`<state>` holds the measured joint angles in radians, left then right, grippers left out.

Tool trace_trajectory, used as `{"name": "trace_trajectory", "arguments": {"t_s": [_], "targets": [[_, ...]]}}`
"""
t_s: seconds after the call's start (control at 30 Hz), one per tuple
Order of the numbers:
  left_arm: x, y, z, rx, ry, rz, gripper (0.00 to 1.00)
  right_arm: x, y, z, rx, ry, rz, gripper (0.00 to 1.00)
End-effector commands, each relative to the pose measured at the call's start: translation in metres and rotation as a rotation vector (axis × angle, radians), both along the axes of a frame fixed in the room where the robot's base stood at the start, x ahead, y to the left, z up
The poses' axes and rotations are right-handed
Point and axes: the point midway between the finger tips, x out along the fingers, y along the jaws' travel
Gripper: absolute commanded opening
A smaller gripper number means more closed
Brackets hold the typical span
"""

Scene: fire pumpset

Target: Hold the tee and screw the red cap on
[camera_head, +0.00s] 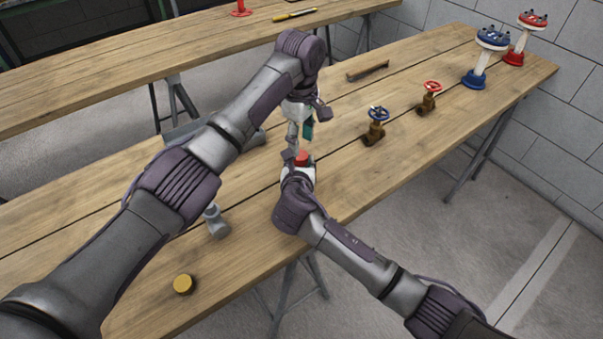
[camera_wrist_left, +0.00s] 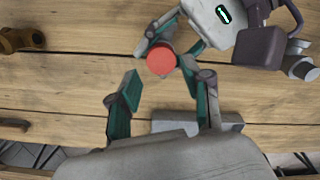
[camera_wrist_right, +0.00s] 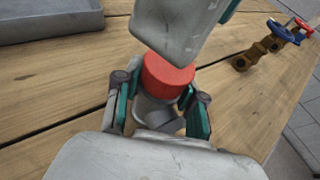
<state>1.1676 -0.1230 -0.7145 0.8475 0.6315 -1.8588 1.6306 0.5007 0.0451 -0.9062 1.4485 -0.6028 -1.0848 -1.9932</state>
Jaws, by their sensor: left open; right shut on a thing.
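The red cap (camera_head: 302,158) sits on top of a grey tee (camera_wrist_right: 160,112), upright over the table; I cannot tell whether it is threaded on. My right gripper (camera_head: 297,170) is shut on the tee, with a finger on each side below the cap in the right wrist view. My left gripper (camera_head: 300,136) points down just above the cap. It is open, and in the left wrist view the cap (camera_wrist_left: 161,61) shows beyond its fingertips, apparently apart from them. In the head view my right gripper hides most of the tee.
Another grey pipe fitting (camera_head: 215,222) and a yellow round cap (camera_head: 183,284) are at the left. A grey tray (camera_head: 180,133) lies behind my left arm. Brass valves with blue (camera_head: 376,130) and red (camera_head: 428,100) handwheels stand to the right. The table's front edge is close to my right gripper.

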Motion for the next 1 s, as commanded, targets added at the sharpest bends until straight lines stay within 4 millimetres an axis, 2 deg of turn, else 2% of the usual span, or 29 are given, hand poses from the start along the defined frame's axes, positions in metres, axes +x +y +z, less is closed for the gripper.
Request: {"name": "trace_trajectory", "arguments": {"t_s": [0.8,1.0], "targets": [[0.001,-0.001,0.028,0.012,-0.007,-1.816,0.49,-0.001,0.001,-0.001,0.001,0.003,0.001,0.0],[0.001,0.001,0.031,0.008,-0.002,-2.155,0.49,-0.001,0.001,-0.001,0.001,0.003,0.001,0.0]]}}
